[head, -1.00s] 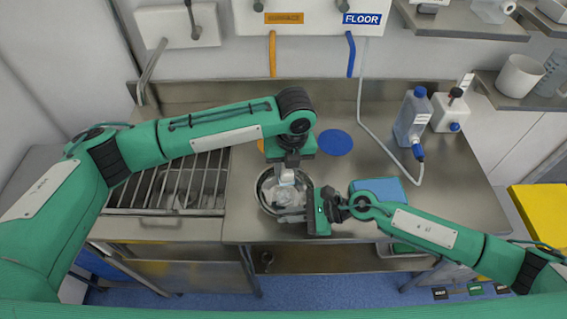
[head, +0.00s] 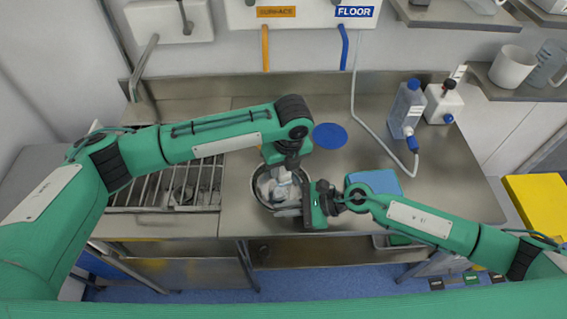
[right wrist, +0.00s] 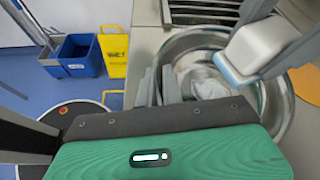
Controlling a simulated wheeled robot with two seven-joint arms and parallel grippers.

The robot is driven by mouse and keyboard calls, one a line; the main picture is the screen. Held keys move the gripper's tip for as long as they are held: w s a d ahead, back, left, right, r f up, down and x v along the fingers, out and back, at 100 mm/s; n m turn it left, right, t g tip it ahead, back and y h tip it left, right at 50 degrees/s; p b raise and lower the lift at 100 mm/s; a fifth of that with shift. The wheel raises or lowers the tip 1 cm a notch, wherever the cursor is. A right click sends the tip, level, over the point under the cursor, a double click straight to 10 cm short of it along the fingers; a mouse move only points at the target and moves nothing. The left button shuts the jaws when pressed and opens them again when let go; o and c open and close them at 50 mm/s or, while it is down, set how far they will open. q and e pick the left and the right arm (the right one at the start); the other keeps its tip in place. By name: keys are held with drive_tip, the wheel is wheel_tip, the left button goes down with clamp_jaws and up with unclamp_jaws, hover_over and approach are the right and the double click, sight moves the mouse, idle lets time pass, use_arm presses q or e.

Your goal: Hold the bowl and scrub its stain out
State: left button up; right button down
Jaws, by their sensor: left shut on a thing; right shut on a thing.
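The steel bowl (head: 257,191) sits on the counter near its front edge, and it fills much of the right wrist view (right wrist: 283,108). A pale patch (right wrist: 206,86) shows on its inside; I cannot tell if it is the stain. My left gripper (head: 281,178) points down over the bowl, shut on a white sponge with a blue layer (right wrist: 258,47). The sponge is at the bowl's opening; whether it touches the inside is unclear. My right gripper (head: 293,212) is shut on the bowl's near right rim, its fingers also showing in the right wrist view (right wrist: 160,88).
A blue disc (head: 330,136) and a light-blue block (head: 374,183) lie on the counter. A blue-capped bottle (head: 408,108) and a white container (head: 444,104) stand at the back right. A rack (head: 150,190) lies left of the bowl.

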use_arm(q)
drive_tip(key=shift+w+a+f, duration=0.1)
drive_tip(key=shift+a+f, duration=0.05)
drive_tip(key=shift+f, duration=1.2)
drive_tip(key=shift+w+a+f, duration=0.1)
drive_tip(key=shift+a+f, duration=0.05)
drive_tip(key=shift+f, duration=1.15)
drive_tip(key=shift+f, duration=0.6)
drive_tip(key=shift+a, duration=0.25)
drive_tip(key=shift+a, duration=0.45)
drive_tip(key=shift+d, duration=1.2)
drive_tip(key=shift+a, duration=0.15)
drive_tip(key=shift+a, duration=0.95)
drive_tip(key=shift+d, duration=0.1)
